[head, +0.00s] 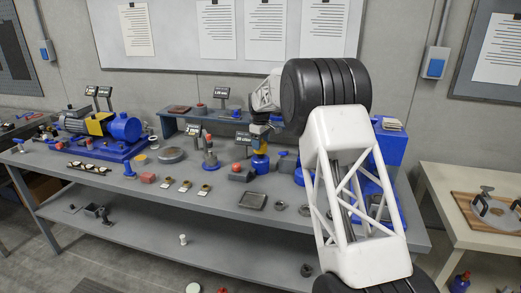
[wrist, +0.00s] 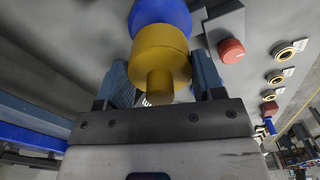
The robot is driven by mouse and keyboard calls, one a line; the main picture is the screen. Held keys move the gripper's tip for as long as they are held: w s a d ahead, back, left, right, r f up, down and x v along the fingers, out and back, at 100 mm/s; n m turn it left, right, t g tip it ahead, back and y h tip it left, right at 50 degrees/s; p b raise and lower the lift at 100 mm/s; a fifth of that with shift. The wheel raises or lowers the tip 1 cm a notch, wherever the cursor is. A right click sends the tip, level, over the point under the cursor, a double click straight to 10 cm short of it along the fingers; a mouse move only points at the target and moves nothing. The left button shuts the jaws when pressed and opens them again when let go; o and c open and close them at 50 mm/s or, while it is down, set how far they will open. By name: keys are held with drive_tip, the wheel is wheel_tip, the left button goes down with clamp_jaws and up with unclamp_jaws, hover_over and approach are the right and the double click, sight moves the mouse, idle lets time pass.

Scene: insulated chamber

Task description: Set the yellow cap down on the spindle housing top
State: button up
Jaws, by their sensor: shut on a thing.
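The yellow cap (wrist: 160,58) is round with a narrower stub facing the camera in the wrist view. My gripper (wrist: 162,78) has a finger on each side of it and is shut on it. In the head view the yellow cap (head: 260,163) shows under my gripper (head: 260,145), near the middle of the bench. A rounded blue part (wrist: 160,12), which looks like the spindle housing, lies directly beyond the cap in the wrist view. The cap hides part of it. I cannot tell whether cap and housing touch.
A dark box with a red button (head: 240,173) stands close left of the cap. A blue motor-like machine (head: 100,128) is at the left of the grey bench (head: 215,205). Several small parts lie along the front. A raised shelf with signs stands behind.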

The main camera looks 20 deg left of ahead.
drive_tip(key=shift+f, duration=1.6)
drive_tip(key=shift+f, duration=0.15)
drive_tip(key=o, duration=0.9)
wheel_tip(320, 180, up, 12)
drive_tip(key=shift+r, duration=0.15)
